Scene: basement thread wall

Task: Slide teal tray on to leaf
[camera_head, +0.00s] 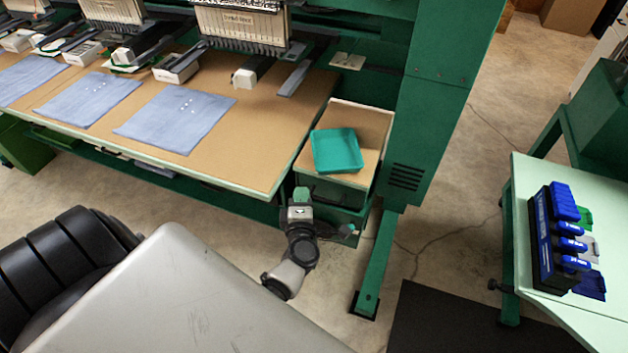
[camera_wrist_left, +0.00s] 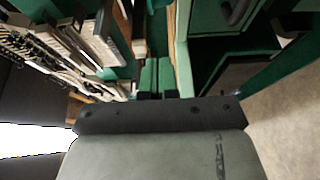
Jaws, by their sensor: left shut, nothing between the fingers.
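The teal tray (camera_head: 337,150) is a shallow, square, empty tray. It rests on a tan-topped side surface (camera_head: 363,120) at the right end of the long machine table. I cannot tell whether this side surface is the leaf. My left gripper (camera_head: 302,193) is just in front of and below the tray's near left corner, near the side surface's front edge, and looks apart from the tray. Its green fingers (camera_wrist_left: 157,77) are shut together and empty in the left wrist view. The tray cannot be made out there. My right gripper is not in view.
The long table (camera_head: 255,125) carries blue cloth pieces (camera_head: 175,120) under the embroidery heads (camera_head: 240,25). A green machine post (camera_head: 430,110) stands right of the side surface. Floor between is open.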

